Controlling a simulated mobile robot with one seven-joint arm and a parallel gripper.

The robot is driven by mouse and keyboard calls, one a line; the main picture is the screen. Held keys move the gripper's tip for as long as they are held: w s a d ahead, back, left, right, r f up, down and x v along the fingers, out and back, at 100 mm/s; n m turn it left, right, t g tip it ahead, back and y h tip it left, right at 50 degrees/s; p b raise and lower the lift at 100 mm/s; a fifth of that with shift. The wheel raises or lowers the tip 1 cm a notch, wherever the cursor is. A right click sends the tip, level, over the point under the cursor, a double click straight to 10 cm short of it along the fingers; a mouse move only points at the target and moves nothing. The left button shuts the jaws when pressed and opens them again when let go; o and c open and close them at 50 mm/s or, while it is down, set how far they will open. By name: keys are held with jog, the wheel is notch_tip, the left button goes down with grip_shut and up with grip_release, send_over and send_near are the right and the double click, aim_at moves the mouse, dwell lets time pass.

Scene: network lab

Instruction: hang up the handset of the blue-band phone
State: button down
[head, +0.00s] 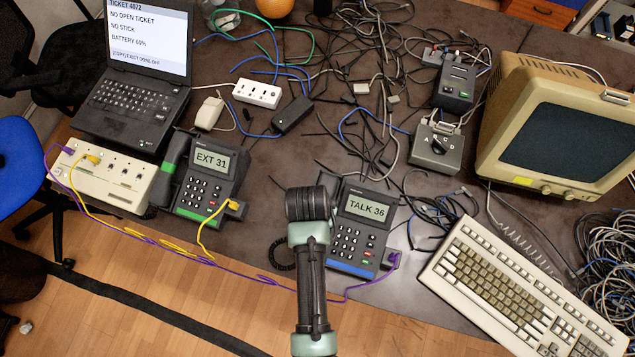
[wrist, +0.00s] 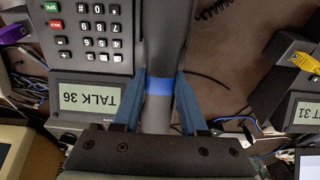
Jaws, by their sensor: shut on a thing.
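The blue-band phone (head: 350,268) stands near the table's front edge, with a blue strip along its front and a screen reading TALK 36. Its keypad and screen (wrist: 92,92) show upside down at left in the wrist view. My gripper (wrist: 160,78) is shut on the dark grey handset (wrist: 165,30), one blue finger on each side of its blue band. The handset runs alongside the keypad. I cannot tell whether it touches the cradle. In the head view my arm hides most of the handset and my fingers.
A green-band phone (head: 208,180) reading EXT 31 stands to the left. A purple cable (head: 392,262) plugs in at the blue-band phone's right side. A beige keyboard (head: 510,285) and monitor (head: 560,125) are at right. Tangled cables cover the table behind.

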jog(key=shift+w+f+b, duration=0.2)
jog(key=shift+f+b, duration=0.2)
jog(key=shift+f, duration=0.3)
jog(key=shift+c, duration=1.8)
grip_release()
jog(key=d+v, duration=0.1)
jog(key=v, duration=1.2)
jog(key=shift+a, duration=0.4)
